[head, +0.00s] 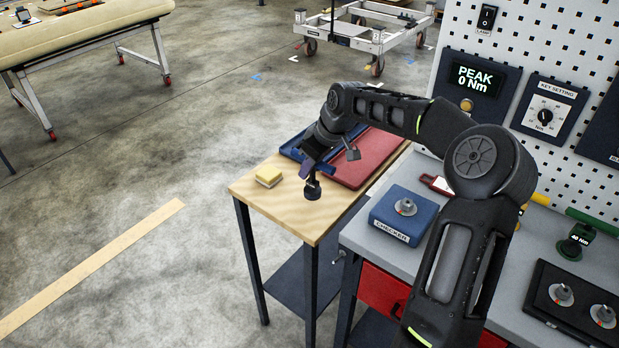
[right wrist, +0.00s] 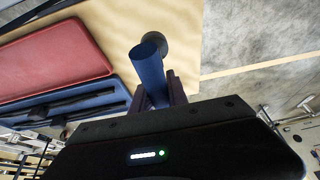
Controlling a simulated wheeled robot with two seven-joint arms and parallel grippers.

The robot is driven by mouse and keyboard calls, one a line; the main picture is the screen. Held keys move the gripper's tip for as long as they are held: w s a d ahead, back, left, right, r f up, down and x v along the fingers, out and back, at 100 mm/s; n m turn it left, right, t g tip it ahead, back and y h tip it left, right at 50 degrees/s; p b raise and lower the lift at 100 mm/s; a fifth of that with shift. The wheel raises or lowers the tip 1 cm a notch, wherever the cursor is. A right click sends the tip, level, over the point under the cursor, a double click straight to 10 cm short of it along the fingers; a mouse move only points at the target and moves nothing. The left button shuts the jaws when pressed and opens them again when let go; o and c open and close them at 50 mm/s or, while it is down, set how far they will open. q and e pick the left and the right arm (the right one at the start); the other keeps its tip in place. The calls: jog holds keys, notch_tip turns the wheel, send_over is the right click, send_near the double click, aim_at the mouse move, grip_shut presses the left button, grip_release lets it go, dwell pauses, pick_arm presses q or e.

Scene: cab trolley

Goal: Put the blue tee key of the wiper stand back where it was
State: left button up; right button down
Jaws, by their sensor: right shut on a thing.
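My right gripper (head: 309,168) is above the small wooden-topped table (head: 262,196), its fingers pointing down. In the right wrist view its dark purple fingers (right wrist: 160,92) are shut on a blue tee key (right wrist: 149,68), whose blue bar sticks out past the fingertips. A black round end (head: 313,189) shows below the fingers in the head view, over the wood; I cannot tell whether it touches the table. An open case lies behind the gripper, with a blue tray (right wrist: 90,103) holding dark tools and a red lid (head: 363,172). My left gripper is not in view. I cannot make out the wiper stand.
A yellow block (head: 268,175) sits on the table's left part. The grey bench at right bears a blue checker box (head: 402,214), a green 40 Nm tool (head: 577,241) and a black panel with knobs (head: 575,300). A pegboard stands behind. The floor at left is mostly clear.

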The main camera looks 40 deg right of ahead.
aim_at(325, 164)
jog(key=shift+f+p, duration=0.4)
jog(key=shift+f, duration=1.45)
jog(key=c, duration=1.3)
grip_release()
jog(key=b+v, duration=0.1)
jog(key=v, duration=1.1)
jog(key=shift+b, duration=0.35)
